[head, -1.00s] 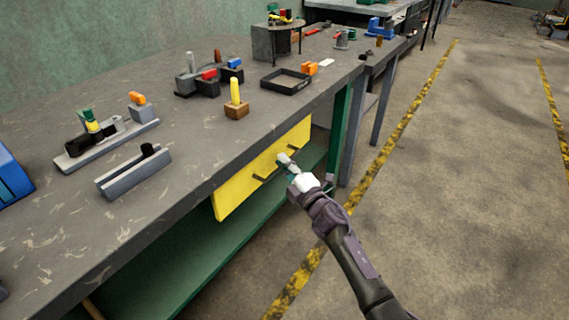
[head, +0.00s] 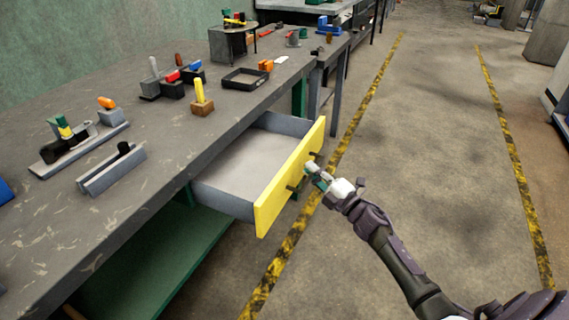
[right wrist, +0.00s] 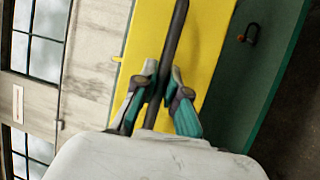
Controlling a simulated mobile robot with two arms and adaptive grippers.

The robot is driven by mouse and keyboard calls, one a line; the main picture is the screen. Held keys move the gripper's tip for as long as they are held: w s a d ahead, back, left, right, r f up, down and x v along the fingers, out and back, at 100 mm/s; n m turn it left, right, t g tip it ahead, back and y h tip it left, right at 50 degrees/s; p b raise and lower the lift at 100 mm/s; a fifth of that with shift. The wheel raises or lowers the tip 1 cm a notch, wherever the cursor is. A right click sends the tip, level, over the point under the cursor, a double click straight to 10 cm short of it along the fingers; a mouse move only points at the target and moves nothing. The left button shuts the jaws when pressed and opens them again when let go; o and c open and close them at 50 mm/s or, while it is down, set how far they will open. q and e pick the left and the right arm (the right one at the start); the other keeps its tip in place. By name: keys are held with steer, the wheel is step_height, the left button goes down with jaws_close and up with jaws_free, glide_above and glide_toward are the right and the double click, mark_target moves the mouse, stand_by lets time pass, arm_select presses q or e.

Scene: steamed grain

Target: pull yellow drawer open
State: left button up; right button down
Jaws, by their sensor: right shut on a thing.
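The yellow drawer (head: 290,180) under the workbench stands pulled out, and its pale, empty inside shows in the head view. Its yellow front also fills the middle of the right wrist view (right wrist: 205,45). A dark bar handle (right wrist: 176,35) runs along the front. My right gripper (head: 314,172) is at the handle, outside the drawer front. In the right wrist view its teal and grey fingers (right wrist: 163,95) are on both sides of the handle, shut on it. My left gripper is not in view.
The grey workbench (head: 120,190) carries a black tray (head: 245,78), a yellow-handled tool in a wooden block (head: 202,98) and several other tools and fixtures. A green lower shelf (head: 150,265) lies under it. The floor at the right, with yellow-black lines, is clear.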

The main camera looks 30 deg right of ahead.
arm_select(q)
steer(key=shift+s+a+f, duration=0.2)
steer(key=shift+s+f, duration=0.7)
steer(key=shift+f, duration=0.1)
arm_select(e)
steer(key=s+d, duration=0.4)
steer(key=s, duration=0.2)
steer(key=shift+d, duration=0.35)
steer(key=c, duration=1.2)
jaws_free()
steer(key=v, duration=1.2)
